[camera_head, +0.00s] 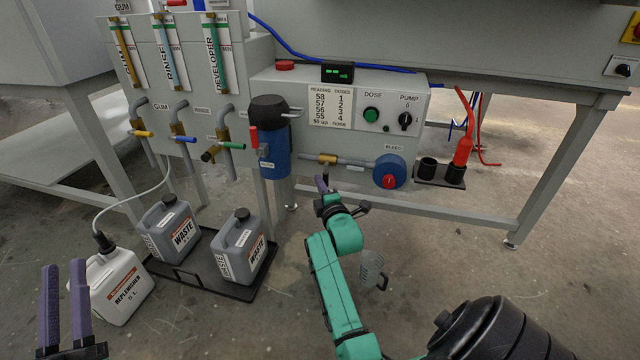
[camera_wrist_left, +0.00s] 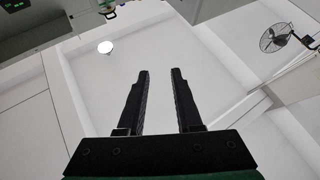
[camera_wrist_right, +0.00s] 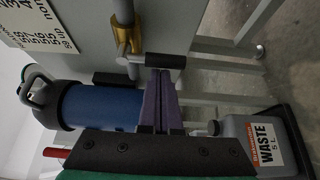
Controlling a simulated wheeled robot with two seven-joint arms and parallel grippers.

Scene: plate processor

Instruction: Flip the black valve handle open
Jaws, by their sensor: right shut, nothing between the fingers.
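The brass valve (camera_head: 327,158) sits on the horizontal grey pipe on the panel front, between the blue filter canister (camera_head: 276,155) and the round blue housing (camera_head: 389,171). In the right wrist view, the valve (camera_wrist_right: 123,38) has a metal lever ending in a black handle (camera_wrist_right: 166,60), which stands out from the pipe. My right gripper (camera_head: 321,183) is shut and empty just below the valve. Its purple fingertips (camera_wrist_right: 160,72) are right at the black handle; contact is not clear. My left gripper (camera_head: 64,264) is open and empty, far off at the lower left.
Gum, rinse and developer taps with coloured handles line the panel at left. Waste jugs (camera_head: 240,246) stand in a black tray (camera_head: 187,278), beside a white replenisher jug (camera_head: 120,287). A clear measuring jug (camera_head: 371,268) is on the floor. Black cup holders (camera_head: 440,172) stick out at right.

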